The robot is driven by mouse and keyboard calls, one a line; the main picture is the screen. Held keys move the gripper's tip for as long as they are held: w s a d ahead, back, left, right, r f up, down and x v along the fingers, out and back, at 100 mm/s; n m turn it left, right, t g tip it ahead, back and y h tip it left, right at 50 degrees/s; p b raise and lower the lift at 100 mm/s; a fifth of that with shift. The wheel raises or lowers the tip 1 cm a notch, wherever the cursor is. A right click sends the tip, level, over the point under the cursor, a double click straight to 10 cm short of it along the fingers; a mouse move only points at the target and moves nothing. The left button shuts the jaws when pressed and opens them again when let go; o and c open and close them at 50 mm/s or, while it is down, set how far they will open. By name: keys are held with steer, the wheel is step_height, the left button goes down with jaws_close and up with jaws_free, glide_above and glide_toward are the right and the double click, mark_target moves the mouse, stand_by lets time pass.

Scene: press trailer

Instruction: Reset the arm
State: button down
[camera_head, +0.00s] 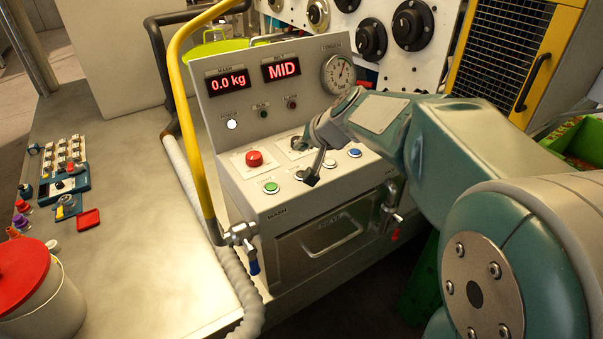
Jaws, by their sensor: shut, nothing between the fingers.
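My gripper (313,176) is shut and empty. It points down over the sloped button panel of a grey press console (310,233), between a green button (271,187) and a blue button (330,163). I cannot tell whether its tips touch the panel. My teal arm reaches in from the right and hides part of the panel and the console's right side. A red button (254,158) is to the left of my gripper. The displays read "0.0 kg" (228,82) and "MID" (281,68). A round gauge (338,74) is at their right.
A yellow pipe (187,130) and a pale ribbed hose (190,181) run along the console's left side. A white bucket with a red lid (22,274) stands front left. Small parts lie around a vial rack (64,153). The bench (140,255) between them is clear.

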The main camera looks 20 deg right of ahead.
steer(key=shift+r, duration=0.1)
stand_by(0.7)
steer(key=s+f+n+g+h, duration=0.2)
steer(key=s+f+n+h, duration=0.1)
steer(key=s, duration=2.4)
steer(key=shift+n+g+h, duration=0.4)
steer(key=shift+n, duration=0.2)
steer(key=shift+r, duration=0.1)
